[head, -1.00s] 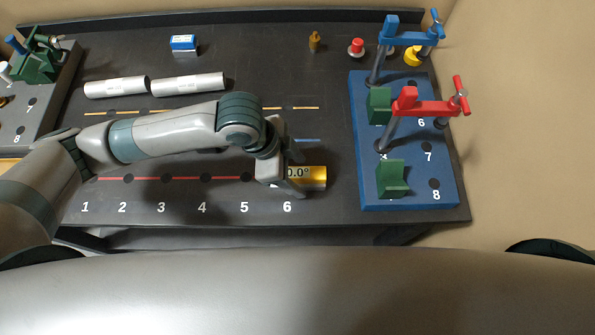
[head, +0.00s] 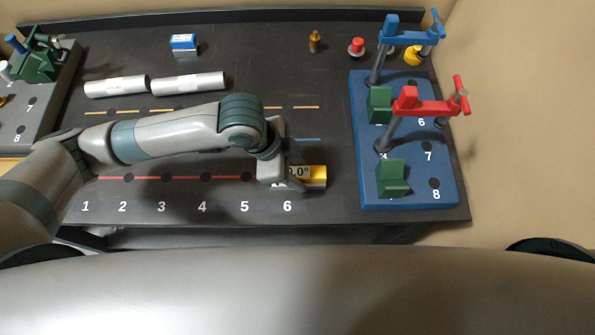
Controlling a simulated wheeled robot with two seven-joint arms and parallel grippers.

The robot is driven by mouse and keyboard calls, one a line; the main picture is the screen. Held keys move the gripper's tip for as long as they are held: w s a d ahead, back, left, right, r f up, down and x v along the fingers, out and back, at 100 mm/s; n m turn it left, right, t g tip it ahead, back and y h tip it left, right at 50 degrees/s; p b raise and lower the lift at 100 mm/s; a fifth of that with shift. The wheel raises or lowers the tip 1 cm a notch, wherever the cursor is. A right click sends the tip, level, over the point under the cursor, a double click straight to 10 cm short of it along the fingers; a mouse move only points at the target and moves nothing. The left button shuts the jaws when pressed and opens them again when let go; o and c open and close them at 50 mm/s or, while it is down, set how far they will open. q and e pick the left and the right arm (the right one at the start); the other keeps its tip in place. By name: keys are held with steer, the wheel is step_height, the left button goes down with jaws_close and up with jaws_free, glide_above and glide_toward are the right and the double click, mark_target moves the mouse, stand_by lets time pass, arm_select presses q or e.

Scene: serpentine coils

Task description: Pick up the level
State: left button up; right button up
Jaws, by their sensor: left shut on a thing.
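The level (head: 316,177) is a yellow block with a display reading that ends in "0.0°". It is at the table's front, just above the printed number 6, at the right end of the red line. My left gripper (head: 290,176) comes in from the left and is shut on the level. The gripper and wrist hide the level's left part. I cannot tell whether the level touches the table. My right gripper is not in view.
A blue board (head: 418,195) with green blocks, a blue clamp (head: 408,33) and a red clamp (head: 430,107) stands to the right. Two silver cylinders (head: 188,83) lie behind my arm. A blue-and-white box (head: 184,42) and small knobs stand at the back.

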mark_target(307, 174)
arm_select(q)
steer(key=shift+r, duration=0.1)
steer(key=shift+r, duration=0.45)
steer(key=r, duration=0.1)
steer(key=r+b, duration=0.1)
steer(key=r, duration=0.1)
steer(key=shift+s+d+r+b, duration=0.2)
steer(key=shift+s+d+b, duration=0.1)
steer(key=shift+s+b, duration=0.05)
steer(key=s+d+r+b, duration=0.1)
steer(key=s+d+r, duration=0.4)
steer(key=s, duration=0.4)
steer(key=shift+s+d+r, duration=0.2)
steer(key=shift+r, duration=0.6)
steer(key=shift+w, duration=0.15)
